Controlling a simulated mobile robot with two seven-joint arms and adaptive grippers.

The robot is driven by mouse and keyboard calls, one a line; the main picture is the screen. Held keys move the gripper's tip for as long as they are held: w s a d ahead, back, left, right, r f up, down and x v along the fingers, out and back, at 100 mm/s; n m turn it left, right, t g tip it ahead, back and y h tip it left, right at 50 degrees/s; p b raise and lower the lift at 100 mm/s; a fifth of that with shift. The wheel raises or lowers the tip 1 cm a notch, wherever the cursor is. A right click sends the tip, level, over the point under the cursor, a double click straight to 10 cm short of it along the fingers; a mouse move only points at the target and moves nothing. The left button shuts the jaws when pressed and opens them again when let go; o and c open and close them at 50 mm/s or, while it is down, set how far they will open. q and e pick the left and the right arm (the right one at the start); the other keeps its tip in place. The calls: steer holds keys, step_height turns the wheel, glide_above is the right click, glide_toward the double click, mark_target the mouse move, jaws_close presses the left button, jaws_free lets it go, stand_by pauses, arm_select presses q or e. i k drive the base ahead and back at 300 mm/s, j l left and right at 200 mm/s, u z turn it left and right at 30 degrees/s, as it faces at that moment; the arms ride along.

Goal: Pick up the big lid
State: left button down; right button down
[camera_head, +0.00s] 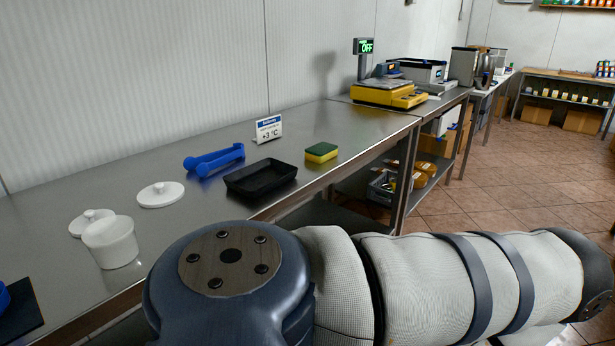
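Two round white lids with small knobs lie on the steel counter. One lid (161,194) lies clear of other things and looks slightly larger. The other lid (88,221) lies to its left, partly hidden behind a white pot (111,243). The size difference is small, so I cannot be certain which is the big one. The pot stands upright in front of the left lid. Neither of my grippers is in view. A large arm of mine crosses the bottom of the picture, in front of the counter's edge.
The steel counter (225,208) also holds a black tray (261,178), a blue two-bar object (214,159), a yellow-green sponge (321,152) and a small sign (269,129). A yellow scale (389,93) stands farther back. A dark slab (18,325) lies at the near left.

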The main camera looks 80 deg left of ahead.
mark_target(159, 195)
steer(key=u, duration=3.55)
steer(key=z, duration=4.55)
steer(key=i+j+u, duration=0.1)
steer(key=u, duration=0.5)
steer(key=i+j+u, duration=0.15)
steer(key=u, duration=0.4)
steer(key=i+u, duration=0.15)
steer(key=u, duration=0.45)
steer(key=i+u, duration=0.15)
steer(key=u, duration=0.4)
steer(key=i+l+u, duration=0.15)
steer(key=u, duration=0.45)
steer(key=i+l+u, duration=0.1)
steer(key=u, duration=0.45)
steer(key=i+l+u, duration=0.1)
steer(key=l+u, duration=0.15)
steer(key=u, duration=0.35)
steer(key=l+u, duration=0.2)
steer(key=u, duration=0.4)
